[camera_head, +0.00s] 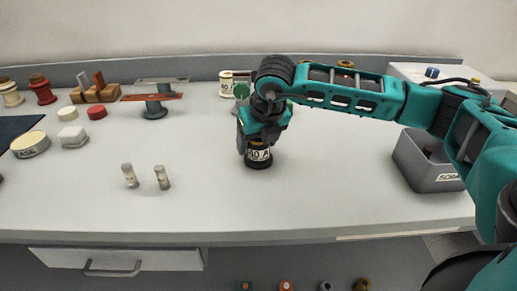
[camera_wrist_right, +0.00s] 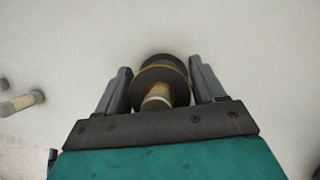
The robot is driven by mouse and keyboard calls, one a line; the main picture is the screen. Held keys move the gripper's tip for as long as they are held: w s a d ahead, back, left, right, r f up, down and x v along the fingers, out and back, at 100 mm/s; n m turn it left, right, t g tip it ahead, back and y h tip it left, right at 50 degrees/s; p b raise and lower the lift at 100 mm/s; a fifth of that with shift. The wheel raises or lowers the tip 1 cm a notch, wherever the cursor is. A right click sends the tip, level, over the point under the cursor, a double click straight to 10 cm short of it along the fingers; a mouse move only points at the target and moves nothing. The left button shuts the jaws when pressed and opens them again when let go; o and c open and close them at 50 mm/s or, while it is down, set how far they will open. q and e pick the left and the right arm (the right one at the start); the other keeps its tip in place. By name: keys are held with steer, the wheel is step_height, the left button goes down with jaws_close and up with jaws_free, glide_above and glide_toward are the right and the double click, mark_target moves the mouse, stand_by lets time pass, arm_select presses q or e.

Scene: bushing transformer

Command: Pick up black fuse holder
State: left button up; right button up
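The black fuse holder (camera_head: 259,155), with a white label reading "60 A" or similar, stands upright on the grey-white table near its middle. My right gripper (camera_head: 257,143) points down over it from above. In the right wrist view the holder's round black top with a brassy rim and pale centre post (camera_wrist_right: 160,88) lies between the two fingers of my right gripper (camera_wrist_right: 163,85). The fingers are spread on either side, and small gaps seem to show beside the holder. The holder's upper part is hidden by the gripper in the head view. My left gripper is not in view.
Two small pale cylindrical fuses (camera_head: 146,177) stand left of the holder. A grey scrap bin (camera_head: 428,165) stands at the right under my arm. A round labelled tin (camera_head: 30,145), wooden blocks (camera_head: 97,93) and spools sit at the left. The table front is clear.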

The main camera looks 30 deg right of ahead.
steer(key=c, duration=0.9)
step_height(320, 180, up, 20)
steer(key=shift+r+p, duration=0.1)
steer(key=shift+p, duration=0.5)
